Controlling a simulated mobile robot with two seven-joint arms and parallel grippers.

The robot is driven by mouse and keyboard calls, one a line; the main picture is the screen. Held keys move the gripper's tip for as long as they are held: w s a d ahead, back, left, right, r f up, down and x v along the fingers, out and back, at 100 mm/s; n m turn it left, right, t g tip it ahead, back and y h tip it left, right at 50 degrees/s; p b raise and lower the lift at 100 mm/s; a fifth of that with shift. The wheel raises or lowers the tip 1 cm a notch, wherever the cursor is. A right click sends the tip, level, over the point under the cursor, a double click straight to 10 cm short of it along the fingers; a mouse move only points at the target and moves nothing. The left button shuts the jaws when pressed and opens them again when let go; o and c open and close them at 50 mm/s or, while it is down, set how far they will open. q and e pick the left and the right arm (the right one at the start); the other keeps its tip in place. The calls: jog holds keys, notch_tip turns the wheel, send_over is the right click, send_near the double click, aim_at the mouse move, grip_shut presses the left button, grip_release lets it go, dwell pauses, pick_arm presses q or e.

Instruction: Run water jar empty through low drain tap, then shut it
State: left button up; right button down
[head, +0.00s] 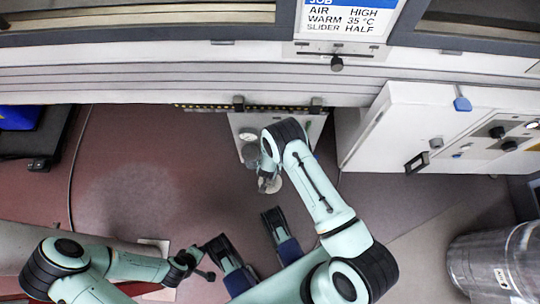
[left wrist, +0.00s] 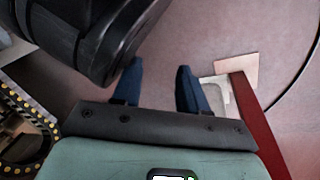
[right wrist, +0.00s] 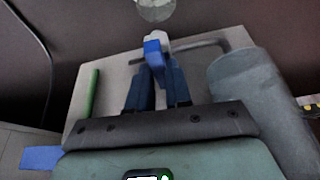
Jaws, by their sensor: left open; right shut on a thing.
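The grey water jar (head: 250,153) hangs below a round gauge on a pale panel. In the right wrist view it seems to be the grey-blue cylinder (right wrist: 243,85); I cannot tell its water level. A thin grey pipe (right wrist: 205,43) runs beside it to the drain tap, whose blue lever (right wrist: 153,48) shows between my right fingertips. My right gripper (right wrist: 157,72) is shut on this lever; in the head view its arm partly hides the tap. My left gripper (head: 205,262) is open and empty, low at the left, far from the tap; its fingers also show in the left wrist view (left wrist: 157,75).
A gauge (head: 248,133) and a green bar (right wrist: 92,95) are on the panel. A clear round piece (right wrist: 155,8) lies just beyond the tap. A white control cabinet (head: 400,125) stands right, a metal drum (head: 495,262) lower right. The floor at left is mostly clear.

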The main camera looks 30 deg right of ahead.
jog(key=shift+d, duration=0.1)
jog(key=c, duration=0.8)
grip_release()
pick_arm(q)
jog(key=shift+w+r, duration=0.1)
pick_arm(e)
jog(key=shift+r, duration=0.1)
pick_arm(q)
jog(key=w+r+t+p, duration=0.2)
jog(key=w+r+p, duration=0.1)
jog(key=w+r, duration=0.1)
pick_arm(e)
jog(key=v, duration=0.6)
jog(key=shift+w, duration=0.1)
pick_arm(q)
jog(key=s+d+r, duration=0.1)
jog(key=s+d+g+p, duration=0.1)
jog(key=s, duration=0.1)
jog(key=s+d+r+g, duration=0.1)
jog(key=shift+s+r+m+h+p, duration=0.2)
jog(key=shift+r+m+h+p, duration=0.1)
jog(key=shift+p, duration=0.1)
pick_arm(e)
jog(key=v, duration=0.7)
jog(key=shift+r, duration=0.1)
pick_arm(q)
jog(key=shift+a, duration=0.1)
